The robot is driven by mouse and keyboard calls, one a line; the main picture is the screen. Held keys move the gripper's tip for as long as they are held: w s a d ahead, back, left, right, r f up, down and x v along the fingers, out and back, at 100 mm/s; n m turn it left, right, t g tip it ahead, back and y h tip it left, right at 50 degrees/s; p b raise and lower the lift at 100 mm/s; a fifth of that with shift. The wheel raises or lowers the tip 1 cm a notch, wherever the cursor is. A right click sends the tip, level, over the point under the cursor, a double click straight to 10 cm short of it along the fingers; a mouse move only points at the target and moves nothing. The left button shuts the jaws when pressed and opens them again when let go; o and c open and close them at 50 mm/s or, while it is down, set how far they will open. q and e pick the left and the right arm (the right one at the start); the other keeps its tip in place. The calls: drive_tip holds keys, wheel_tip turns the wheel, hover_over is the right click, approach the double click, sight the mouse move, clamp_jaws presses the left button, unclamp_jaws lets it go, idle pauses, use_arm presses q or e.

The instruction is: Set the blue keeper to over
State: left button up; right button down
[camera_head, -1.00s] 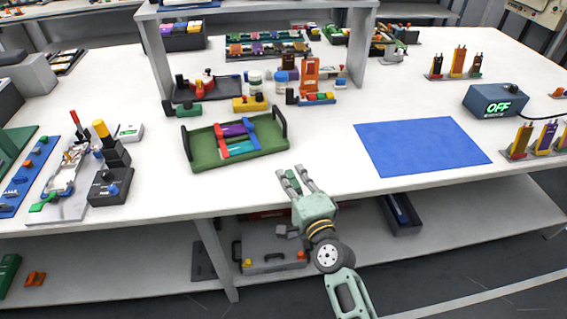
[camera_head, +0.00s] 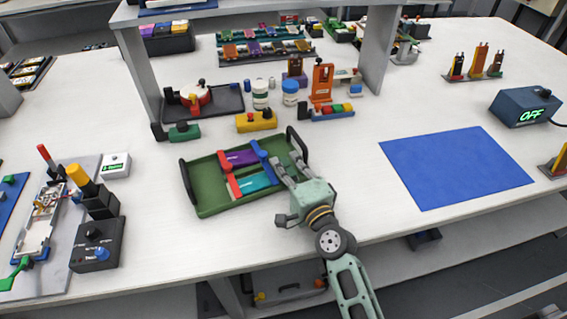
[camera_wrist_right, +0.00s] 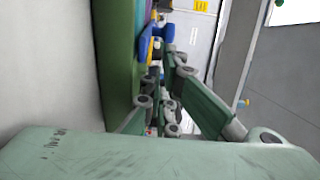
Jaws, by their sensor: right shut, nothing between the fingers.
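The blue keeper (camera_head: 258,152) is a narrow bar at the right ends of a purple pouch cell (camera_head: 240,158) and a cyan pouch cell (camera_head: 255,182). Both cells lie in a green tray (camera_head: 205,204) with dark end handles. A red keeper (camera_head: 232,182) stands at the cells' left ends. My right gripper (camera_head: 284,160) is shut and empty over the tray's right part, just right of the blue keeper. Contact cannot be told. In the right wrist view the blue part (camera_wrist_right: 165,32) shows beyond the fingers, beside the green tray wall (camera_wrist_right: 116,50). My left gripper is out of view.
A blue mat (camera_head: 455,165) lies to the right, with bare table between it and the tray. A yellow block (camera_head: 257,121) and white jars (camera_head: 260,93) stand behind the tray. A dark control box (camera_head: 97,245) stands to the left. A shelf post (camera_head: 378,50) rises behind.

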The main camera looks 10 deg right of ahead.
sight(263, 157)
drive_tip(key=shift+w+a, duration=0.1)
drive_tip(key=shift+w, duration=0.25)
drive_tip(key=shift+r, duration=0.1)
drive_tip(key=shift+a, duration=0.25)
drive_tip(key=shift+a+p, duration=0.3)
drive_tip(key=shift+a, duration=0.6)
drive_tip(key=shift+d, duration=0.15)
drive_tip(key=shift+s, duration=0.1)
